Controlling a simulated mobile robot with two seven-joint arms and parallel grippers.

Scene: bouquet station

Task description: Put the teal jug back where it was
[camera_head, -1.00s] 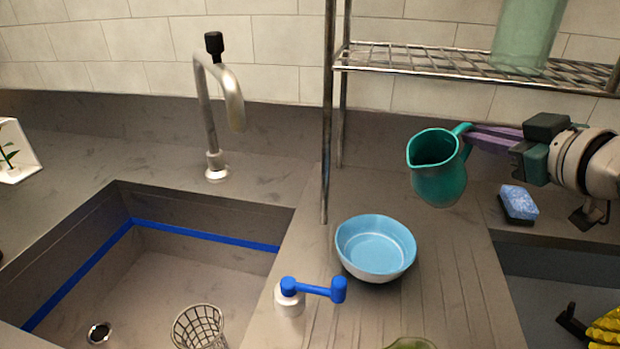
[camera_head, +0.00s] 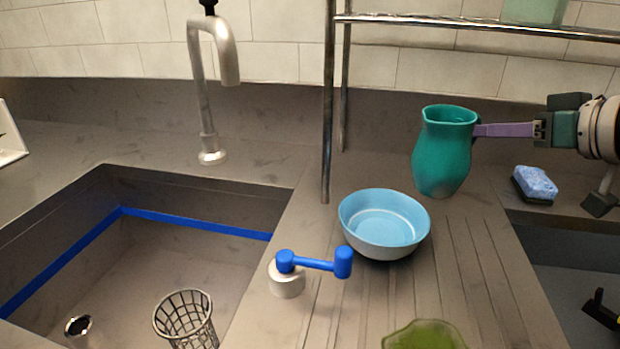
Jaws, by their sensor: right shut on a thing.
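The teal jug (camera_head: 442,155) is upright over the grooved drainboard, behind and to the right of the blue bowl. My right gripper (camera_head: 480,130) comes in from the right and is shut on the jug at its right side. The handle is mostly hidden on that side. The jug's base is at or just above the drainboard; I cannot tell if it touches. My left gripper is not in view.
The blue bowl (camera_head: 384,225) stands on the drainboard (camera_head: 465,280) in front of the jug. A blue lever tap (camera_head: 313,263) is left of it, and a green object (camera_head: 424,336) is at the front. A blue sponge (camera_head: 535,185) lies to the right. Metal rack posts (camera_head: 328,120) rise behind.

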